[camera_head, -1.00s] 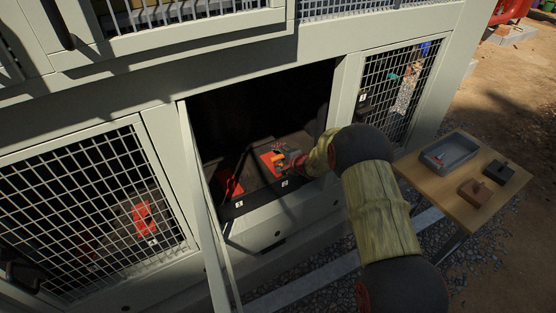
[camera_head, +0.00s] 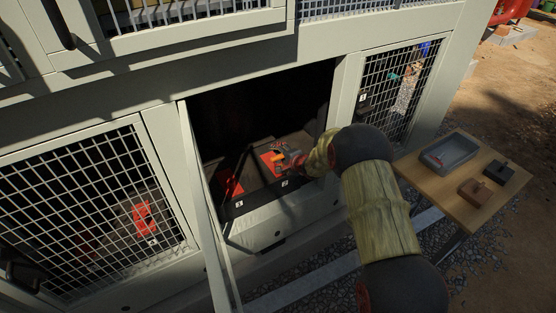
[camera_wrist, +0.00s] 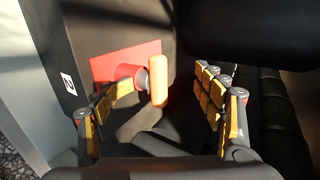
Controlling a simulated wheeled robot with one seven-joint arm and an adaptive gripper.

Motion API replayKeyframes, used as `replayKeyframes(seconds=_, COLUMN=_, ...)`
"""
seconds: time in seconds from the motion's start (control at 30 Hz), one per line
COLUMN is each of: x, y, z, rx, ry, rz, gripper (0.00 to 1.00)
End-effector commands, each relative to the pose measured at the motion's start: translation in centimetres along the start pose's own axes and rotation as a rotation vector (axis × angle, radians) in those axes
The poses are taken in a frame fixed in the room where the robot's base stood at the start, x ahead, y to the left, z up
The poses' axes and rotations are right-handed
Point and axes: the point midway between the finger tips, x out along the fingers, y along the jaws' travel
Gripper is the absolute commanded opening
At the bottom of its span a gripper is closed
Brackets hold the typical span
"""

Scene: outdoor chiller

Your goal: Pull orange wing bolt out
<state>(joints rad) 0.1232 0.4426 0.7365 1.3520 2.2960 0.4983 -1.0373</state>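The orange wing bolt (camera_wrist: 157,81) stands on a red patch (camera_wrist: 112,67) of a dark unit inside the open bay. In the wrist view it lies between my gripper's padded fingers, nearer the left one. My gripper (camera_wrist: 168,97) is open, with a wide gap to the right finger. I cannot tell whether the left finger touches the bolt or its red base. In the head view my gripper (camera_head: 290,158) is inside the bay at the red patch, and the bolt (camera_head: 278,156) shows small and partly blended with it.
A frame post (camera_head: 203,200) stands left of the bay opening, and mesh panels flank it. A second red part (camera_head: 230,184) sits left on the dark unit. At right, a wooden table (camera_head: 450,195) holds a grey tray (camera_head: 431,163) and two small blocks.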

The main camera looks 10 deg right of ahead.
Motion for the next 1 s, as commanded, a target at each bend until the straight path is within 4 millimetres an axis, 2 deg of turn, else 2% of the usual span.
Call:
replayKeyframes(seconds=0.17, x=0.0, y=0.1, z=0.0, rx=0.001, ry=0.0, rz=0.002, gripper=0.81)
replayKeyframes(seconds=0.47, x=-0.1, y=0.2, z=-0.1, rx=0.001, ry=0.001, rz=0.002, gripper=0.81)
replayKeyframes(seconds=1.0, x=-5.6, y=0.1, z=-0.1, rx=0.001, ry=0.002, rz=0.001, gripper=0.81)
